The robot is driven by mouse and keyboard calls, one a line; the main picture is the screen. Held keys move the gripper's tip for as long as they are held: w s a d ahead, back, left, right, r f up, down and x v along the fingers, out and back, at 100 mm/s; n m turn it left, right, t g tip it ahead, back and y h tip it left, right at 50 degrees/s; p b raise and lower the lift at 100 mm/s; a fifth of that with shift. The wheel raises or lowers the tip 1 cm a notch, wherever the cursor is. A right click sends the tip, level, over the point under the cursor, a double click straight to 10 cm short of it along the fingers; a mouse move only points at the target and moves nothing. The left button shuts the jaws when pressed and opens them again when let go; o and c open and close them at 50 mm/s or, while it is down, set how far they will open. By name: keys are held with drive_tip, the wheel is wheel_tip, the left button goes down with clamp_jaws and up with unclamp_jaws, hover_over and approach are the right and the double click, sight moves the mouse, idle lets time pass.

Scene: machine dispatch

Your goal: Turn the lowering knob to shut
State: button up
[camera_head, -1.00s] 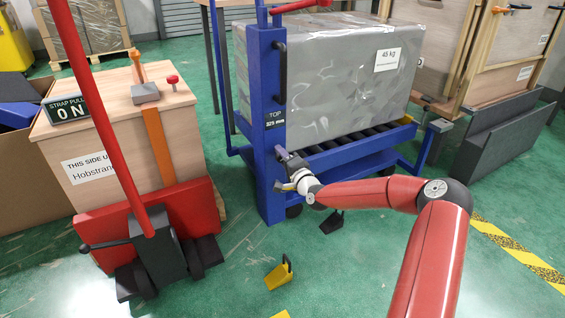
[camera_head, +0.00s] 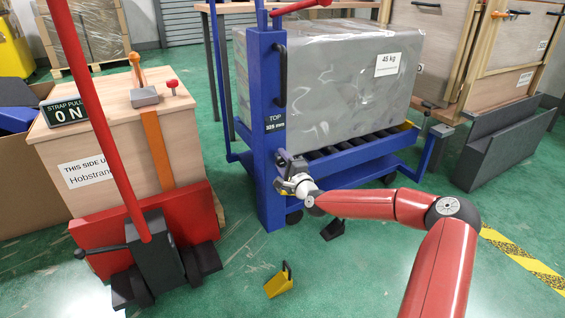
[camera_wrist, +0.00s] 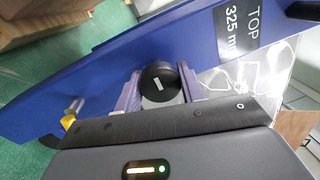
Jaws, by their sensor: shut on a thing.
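The lowering knob (camera_wrist: 160,83) is a round black knob with a white mark on its face, on the blue post (camera_head: 268,130) of the lift table. In the wrist view it sits between the two fingers of my gripper (camera_wrist: 160,92), which is shut on it. In the head view my gripper (camera_head: 287,168) is at the front of the post, below the "TOP 325 mm" label (camera_head: 275,121); the knob is mostly hidden there.
A grey wrapped load (camera_head: 340,80) marked 45 kg sits on the lift table's rollers. A red pallet truck (camera_head: 150,230) with a strapped wooden crate (camera_head: 75,145) stands left. A yellow wedge chock (camera_head: 279,283) and a dark chock (camera_head: 333,229) lie on the green floor.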

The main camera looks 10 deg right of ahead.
drive_tip(key=o, duration=0.9)
drive_tip(key=shift+o, duration=0.2)
drive_tip(key=v, duration=0.7)
drive_tip(key=shift+s, duration=0.4)
